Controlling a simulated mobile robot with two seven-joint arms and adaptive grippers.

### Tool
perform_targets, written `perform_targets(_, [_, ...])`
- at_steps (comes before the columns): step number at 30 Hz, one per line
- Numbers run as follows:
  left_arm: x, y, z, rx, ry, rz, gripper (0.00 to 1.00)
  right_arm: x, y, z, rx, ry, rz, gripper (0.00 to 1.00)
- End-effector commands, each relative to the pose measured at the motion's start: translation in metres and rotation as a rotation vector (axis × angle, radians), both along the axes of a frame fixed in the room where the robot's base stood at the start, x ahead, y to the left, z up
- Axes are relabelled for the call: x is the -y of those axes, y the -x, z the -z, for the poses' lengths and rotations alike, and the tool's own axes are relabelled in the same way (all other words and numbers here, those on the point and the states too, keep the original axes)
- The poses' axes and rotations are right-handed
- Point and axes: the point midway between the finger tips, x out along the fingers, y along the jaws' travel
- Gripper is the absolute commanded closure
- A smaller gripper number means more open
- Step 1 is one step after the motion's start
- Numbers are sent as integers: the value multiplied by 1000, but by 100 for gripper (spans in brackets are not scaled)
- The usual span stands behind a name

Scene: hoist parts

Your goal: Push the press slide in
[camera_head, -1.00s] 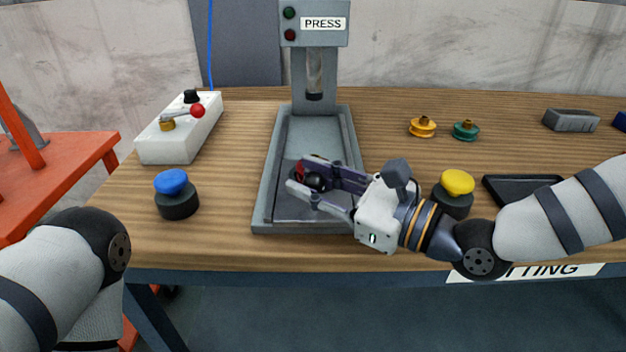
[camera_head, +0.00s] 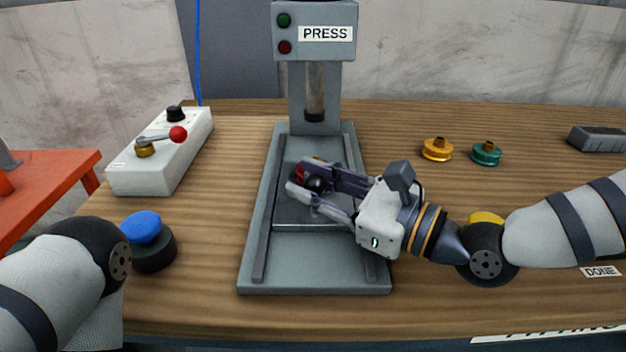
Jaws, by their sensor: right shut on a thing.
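The press (camera_head: 314,62) stands at the back middle, with a grey base (camera_head: 315,280) and two side rails in front of its column. The press slide (camera_head: 292,212), a dark grey plate, lies between the rails about midway along the base. Bare base shows both in front of it and behind it. My left gripper is out of view; only my left arm shows.
A white box with a red-tipped lever (camera_head: 150,178) and a blue button (camera_head: 142,227) stand left of the press. A yellow pulley (camera_head: 437,149), a green pulley (camera_head: 486,153) and a grey block (camera_head: 598,139) lie at the right. My right arm partly hides a yellow button (camera_head: 487,217).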

Motion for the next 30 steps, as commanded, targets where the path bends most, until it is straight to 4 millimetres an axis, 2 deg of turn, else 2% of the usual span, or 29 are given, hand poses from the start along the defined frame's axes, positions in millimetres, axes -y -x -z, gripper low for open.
perform_targets(1, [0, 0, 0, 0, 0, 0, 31, 0, 0, -1, 2, 0, 0, 100])
perform_targets(2, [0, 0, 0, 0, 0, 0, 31, 0, 0, -1, 2, 0, 1, 71])
perform_targets(4, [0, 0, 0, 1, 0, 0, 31, 0, 0, -1, 2, 0, 1, 55])
perform_targets(14, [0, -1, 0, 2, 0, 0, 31, 2, 0, -1, 3, -1, 2, 54])
perform_targets(17, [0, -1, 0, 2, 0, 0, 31, 15, 8, -2, 3, -3, 4, 54])
perform_targets(24, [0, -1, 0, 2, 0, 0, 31, 70, 45, -3, 5, -4, 8, 54])
perform_targets(30, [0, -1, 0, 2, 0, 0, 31, 96, 63, -2, 5, -2, 4, 54])
